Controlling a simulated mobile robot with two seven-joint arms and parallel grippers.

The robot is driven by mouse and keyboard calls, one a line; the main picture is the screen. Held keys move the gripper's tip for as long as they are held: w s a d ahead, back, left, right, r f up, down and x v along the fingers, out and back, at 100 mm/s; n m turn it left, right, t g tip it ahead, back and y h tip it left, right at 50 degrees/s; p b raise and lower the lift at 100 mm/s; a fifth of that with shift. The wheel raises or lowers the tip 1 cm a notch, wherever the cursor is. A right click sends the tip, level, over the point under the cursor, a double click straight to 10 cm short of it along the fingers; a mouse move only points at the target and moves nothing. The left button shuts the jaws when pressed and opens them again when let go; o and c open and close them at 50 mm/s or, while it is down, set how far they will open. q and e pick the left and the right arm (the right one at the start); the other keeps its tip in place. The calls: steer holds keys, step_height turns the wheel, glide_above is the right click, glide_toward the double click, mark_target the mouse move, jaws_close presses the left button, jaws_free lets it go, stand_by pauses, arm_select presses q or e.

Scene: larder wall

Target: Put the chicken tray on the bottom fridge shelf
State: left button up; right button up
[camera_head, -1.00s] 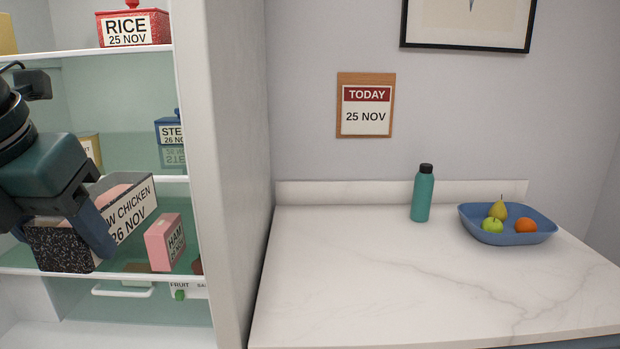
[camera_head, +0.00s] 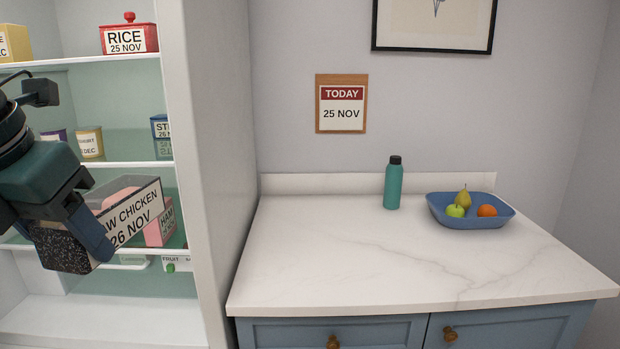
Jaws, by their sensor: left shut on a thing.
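The chicken tray (camera_head: 136,212) is a grey tray with pink meat and a white label reading "...AW CHICKEN 26 NOV". My left gripper (camera_head: 85,232) is shut on its left end and holds it tilted in front of the fridge. The tray hides part of a pink ham box (camera_head: 160,230) on the lower shelf. The fridge's lower shelf (camera_head: 177,248) shows only in part behind the tray and gripper. Below it are a fruit drawer (camera_head: 170,263) and a wide white floor (camera_head: 110,318). My right gripper is not in view.
A red rice box (camera_head: 130,38) stands on the top shelf. A yogurt tub (camera_head: 90,143) and a blue box (camera_head: 160,127) stand on the middle shelf. The fridge side wall (camera_head: 205,150) borders the counter (camera_head: 370,250), which holds a bottle (camera_head: 393,185) and fruit bowl (camera_head: 470,221).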

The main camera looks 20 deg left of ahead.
arm_select(q)
steer(key=shift+w+a+f+m+h, duration=0.25)
steer(key=shift+w+a+f+m, duration=0.1)
steer(key=shift+w+a+m, duration=0.2)
steer(key=shift+w+a+f+m+h, duration=0.25)
steer(key=shift+w+a+f+m, duration=0.15)
steer(key=shift+a+m, duration=0.2)
steer(key=w+d+f+m+g+h+p, duration=0.2)
steer(key=w+f+m+g+h, duration=0.3)
steer(key=f+m, duration=0.65)
steer(key=w+d+f+m+g+y+p, duration=0.1)
steer(key=d+f+m, duration=0.4)
steer(key=m, duration=0.7)
steer(key=w+d+f+m+g+y+p, duration=0.1)
steer(key=w+d+f+m+g+y, duration=0.2)
steer(key=m, duration=0.9)
steer(key=shift+w+d+f+y, duration=0.6)
steer(key=shift+d+f, duration=0.9)
steer(key=shift+d, duration=1.1)
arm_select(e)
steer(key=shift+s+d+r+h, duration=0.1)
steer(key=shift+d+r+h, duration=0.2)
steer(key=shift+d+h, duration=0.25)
